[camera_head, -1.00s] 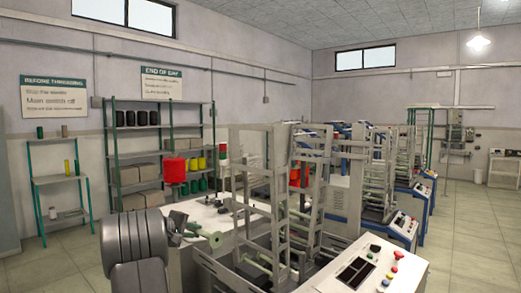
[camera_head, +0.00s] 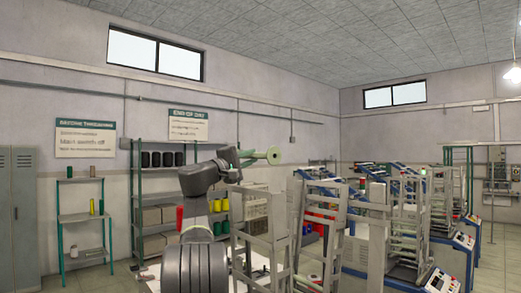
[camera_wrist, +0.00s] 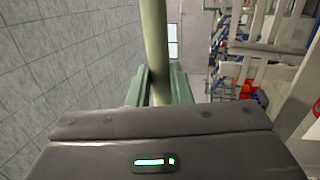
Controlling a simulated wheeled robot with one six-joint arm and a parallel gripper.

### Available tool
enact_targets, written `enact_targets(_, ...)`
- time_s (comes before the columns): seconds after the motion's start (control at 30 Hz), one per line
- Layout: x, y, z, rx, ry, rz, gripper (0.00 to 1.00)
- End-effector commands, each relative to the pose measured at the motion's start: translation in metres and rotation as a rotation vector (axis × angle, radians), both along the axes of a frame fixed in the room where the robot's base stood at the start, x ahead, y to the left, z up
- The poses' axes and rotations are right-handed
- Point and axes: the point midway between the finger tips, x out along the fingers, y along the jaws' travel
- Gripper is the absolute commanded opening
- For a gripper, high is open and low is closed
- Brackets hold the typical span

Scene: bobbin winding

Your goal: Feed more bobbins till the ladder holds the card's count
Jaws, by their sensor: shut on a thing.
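My gripper (camera_head: 243,158) is raised above the near machine and is shut on a pale green bobbin (camera_head: 273,155). The bobbin lies roughly level, with its round flange pointing right, clear of everything. In the wrist view the bobbin's green shaft (camera_wrist: 155,45) passes between the two green fingers (camera_wrist: 157,88). The grey ladder frame (camera_head: 248,235) stands just below and in front of the gripper, its lower part cut off by the picture edge. A second ladder-like frame (camera_head: 322,225) stands to its right. I cannot make out a count card or how many bobbins the ladder holds.
A shelf rack (camera_head: 137,215) with dark spools and boxes stands by the back wall. A small green stand (camera_head: 80,217) holds a few spools at left. More winding machines (camera_head: 440,205) line the right. The air above the frames is open.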

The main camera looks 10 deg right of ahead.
Motion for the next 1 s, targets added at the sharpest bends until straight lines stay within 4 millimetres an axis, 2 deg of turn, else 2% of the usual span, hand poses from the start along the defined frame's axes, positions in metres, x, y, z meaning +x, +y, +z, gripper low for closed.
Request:
enact_targets(0.03, -0.003, -0.001, 0.009, -0.009, -0.007, -0.008, 0.00)
enact_targets(0.1, -0.006, -0.002, 0.013, -0.018, -0.009, -0.016, 0.00)
enact_targets(0.2, -0.007, -0.002, 0.012, -0.022, -0.010, -0.021, 0.00)
enact_targets(0.37, -0.007, -0.003, -0.004, -0.022, -0.007, -0.020, 0.00)
enact_targets(0.73, -0.005, -0.006, -0.057, -0.021, -0.006, -0.019, 0.00)
enact_targets(1.0, -0.006, -0.005, -0.054, -0.020, -0.011, -0.019, 0.00)
